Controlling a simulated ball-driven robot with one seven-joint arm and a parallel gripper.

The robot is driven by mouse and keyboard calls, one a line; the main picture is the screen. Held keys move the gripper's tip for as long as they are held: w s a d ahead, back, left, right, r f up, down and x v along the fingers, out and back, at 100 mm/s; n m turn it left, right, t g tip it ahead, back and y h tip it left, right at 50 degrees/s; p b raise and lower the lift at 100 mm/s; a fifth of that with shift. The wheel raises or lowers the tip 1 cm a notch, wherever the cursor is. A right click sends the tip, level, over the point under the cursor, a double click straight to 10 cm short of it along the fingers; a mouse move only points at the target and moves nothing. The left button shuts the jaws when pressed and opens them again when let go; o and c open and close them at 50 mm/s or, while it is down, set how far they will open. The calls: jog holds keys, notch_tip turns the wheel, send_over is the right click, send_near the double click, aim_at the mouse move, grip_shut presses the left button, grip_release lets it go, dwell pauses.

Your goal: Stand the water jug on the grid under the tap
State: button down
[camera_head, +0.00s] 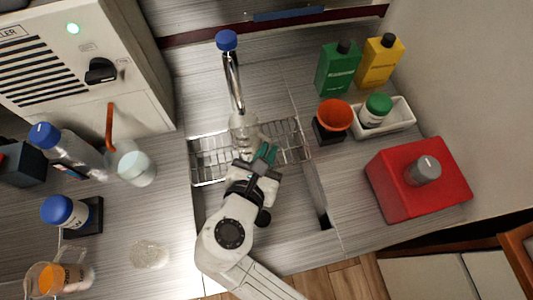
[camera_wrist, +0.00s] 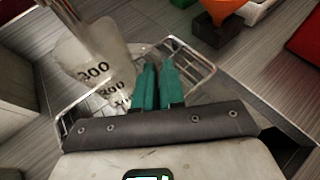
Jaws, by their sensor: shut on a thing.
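The water jug (camera_head: 242,126) is clear, with dark printed volume marks. In the head view it is at the wire grid (camera_head: 210,160), just below the spout of the tap (camera_head: 233,80). In the wrist view the jug (camera_wrist: 92,72) is left of the fingers, close to upright along the picture, with the grid (camera_wrist: 195,60) around and below it. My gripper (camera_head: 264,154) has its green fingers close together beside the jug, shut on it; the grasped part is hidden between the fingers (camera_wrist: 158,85). I cannot tell whether the jug's base touches the grid.
The grid spans the sink (camera_head: 285,215). On the right stand an orange funnel (camera_head: 334,113), a white tray (camera_head: 400,118), green and yellow bottles and a red box (camera_head: 405,185). On the left are a cooler (camera_head: 70,60), bottles, a clear container (camera_head: 137,168) and an orange-filled jug (camera_head: 55,278).

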jog(key=shift+f, duration=0.55)
jog(key=shift+f, duration=0.1)
jog(key=c, duration=1.2)
grip_release()
jog(key=v, duration=1.2)
